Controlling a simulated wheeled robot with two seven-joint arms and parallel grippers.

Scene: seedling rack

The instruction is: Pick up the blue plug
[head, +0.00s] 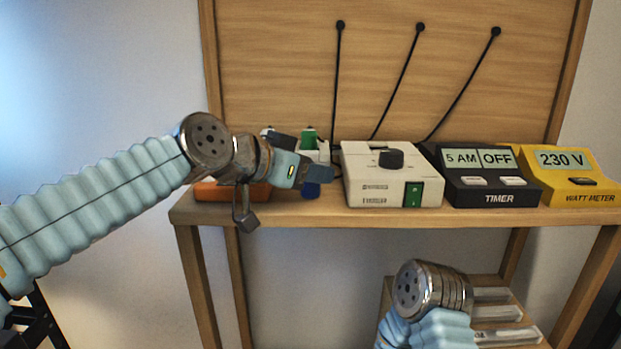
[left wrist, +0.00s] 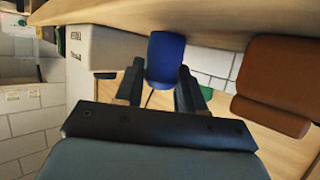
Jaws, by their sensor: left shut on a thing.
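The blue plug (head: 311,190) is at the front of the upper shelf, partly hidden by my left gripper (head: 318,174). In the left wrist view the blue plug (left wrist: 166,58) sits between the two dark fingers of my left gripper (left wrist: 159,88), which is shut on it. Whether the plug touches anything below it cannot be made out. Of my right arm only the wrist shows, at the lower right of the head view; its fingers are out of sight.
A white socket block (head: 322,152) with a green plug (head: 309,138) is behind my left gripper. An orange-brown block (head: 215,192) is left. A white dial box (head: 365,190), black timer (head: 485,180) and yellow watt meter (head: 568,178) stand right. Cables hang from the back panel.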

